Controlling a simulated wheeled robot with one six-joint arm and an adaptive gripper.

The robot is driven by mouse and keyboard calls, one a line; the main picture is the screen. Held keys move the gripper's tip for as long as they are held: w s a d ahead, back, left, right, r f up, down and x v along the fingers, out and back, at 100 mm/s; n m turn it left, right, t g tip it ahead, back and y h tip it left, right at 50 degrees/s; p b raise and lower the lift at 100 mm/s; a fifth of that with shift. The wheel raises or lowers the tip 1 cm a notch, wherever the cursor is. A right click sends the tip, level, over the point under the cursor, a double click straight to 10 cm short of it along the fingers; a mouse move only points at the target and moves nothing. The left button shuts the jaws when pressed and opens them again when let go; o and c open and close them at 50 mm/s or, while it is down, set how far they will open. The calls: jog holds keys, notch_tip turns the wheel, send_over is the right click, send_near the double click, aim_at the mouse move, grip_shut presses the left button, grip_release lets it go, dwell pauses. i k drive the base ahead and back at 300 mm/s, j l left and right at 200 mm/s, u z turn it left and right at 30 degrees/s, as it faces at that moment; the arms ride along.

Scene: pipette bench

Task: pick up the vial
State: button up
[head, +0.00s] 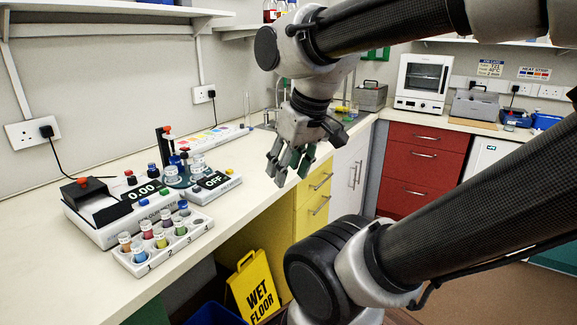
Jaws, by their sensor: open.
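Several small capped vials stand upright in a white numbered rack (190,238) at the bench's front left. One is a blue vial (139,252) near the number 1; others are a yellow vial (160,239) and a green vial (180,227). More clear vials (171,178) stand on the device behind the rack. Which vial is meant cannot be told. My gripper (288,165) is open and empty, fingers pointing down, near the bench's front edge, to the right of the rack and apart from all vials.
A colorimeter (105,228) stands behind the rack, and a device reading OFF (214,182) stands to its right. A wet floor sign (255,288) stands below the bench. An oven (422,80) is at the back. The bench's near left corner is clear.

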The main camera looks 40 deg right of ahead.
aim_at(137, 246)
jog(key=k+j+z, duration=0.1)
jog(key=j, duration=0.3)
jog(key=k+j, duration=0.15)
jog(key=j, duration=0.2)
jog(key=k+j+z, duration=0.15)
jog(key=j, duration=0.25)
jog(key=k+j, duration=0.15)
jog(key=j, duration=0.2)
jog(key=k+j+z, duration=0.15)
jog(key=j, duration=0.2)
